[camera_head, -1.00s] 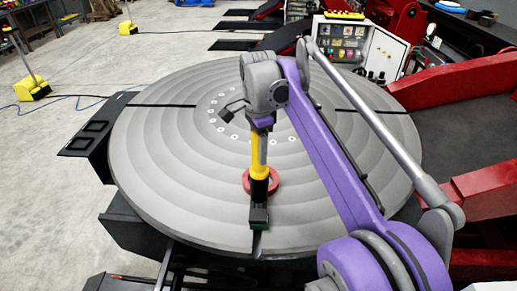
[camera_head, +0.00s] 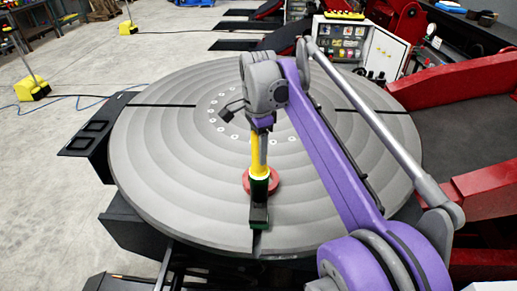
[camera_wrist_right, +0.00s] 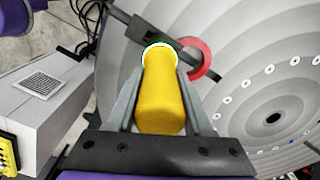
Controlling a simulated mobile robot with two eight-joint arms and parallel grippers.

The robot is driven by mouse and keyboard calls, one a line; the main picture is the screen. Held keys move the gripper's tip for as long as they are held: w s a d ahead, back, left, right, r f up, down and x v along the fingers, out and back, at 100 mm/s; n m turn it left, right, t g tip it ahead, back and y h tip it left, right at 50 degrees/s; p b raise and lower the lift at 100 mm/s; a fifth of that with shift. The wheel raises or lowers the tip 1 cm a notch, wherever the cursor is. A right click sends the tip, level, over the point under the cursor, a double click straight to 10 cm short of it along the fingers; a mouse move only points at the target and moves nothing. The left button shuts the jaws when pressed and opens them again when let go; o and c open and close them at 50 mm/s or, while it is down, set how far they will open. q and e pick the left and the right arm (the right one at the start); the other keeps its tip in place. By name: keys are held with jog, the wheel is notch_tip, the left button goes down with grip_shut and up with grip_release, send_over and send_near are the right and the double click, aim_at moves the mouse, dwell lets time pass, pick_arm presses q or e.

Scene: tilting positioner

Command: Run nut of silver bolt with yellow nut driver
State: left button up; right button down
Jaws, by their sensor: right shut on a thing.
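The yellow nut driver (camera_head: 258,165) is held nearly upright by my right gripper (camera_wrist_right: 163,78), whose fingers are shut on both sides of its body. In the right wrist view the driver (camera_wrist_right: 160,105) points away from me, with a glowing white-green ring at its far end. In the head view its lower end meets a black block-like piece (camera_head: 259,212) at the near edge of the round table. The silver bolt and its nut cannot be made out; the driver covers that spot. My left gripper is not in view.
The driver stands over the large grey round table (camera_head: 170,160), beside a red ring (camera_head: 274,182). Most of the tabletop is clear. A black box-like part (camera_head: 92,130) sits at the table's left edge. Red machinery (camera_head: 485,192) and an open cabinet (camera_head: 345,45) stand right and behind.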

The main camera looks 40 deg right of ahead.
jog(key=shift+w+r+p, duration=0.1)
jog(key=shift+r+p, duration=1.4)
jog(key=shift+r, duration=1.2)
jog(key=shift+r+p, duration=0.55)
jog(key=shift+r, duration=0.9)
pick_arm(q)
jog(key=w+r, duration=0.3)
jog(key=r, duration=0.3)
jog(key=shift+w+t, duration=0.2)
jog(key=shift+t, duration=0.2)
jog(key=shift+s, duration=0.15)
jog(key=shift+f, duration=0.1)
pick_arm(e)
jog(key=shift+f, duration=0.1)
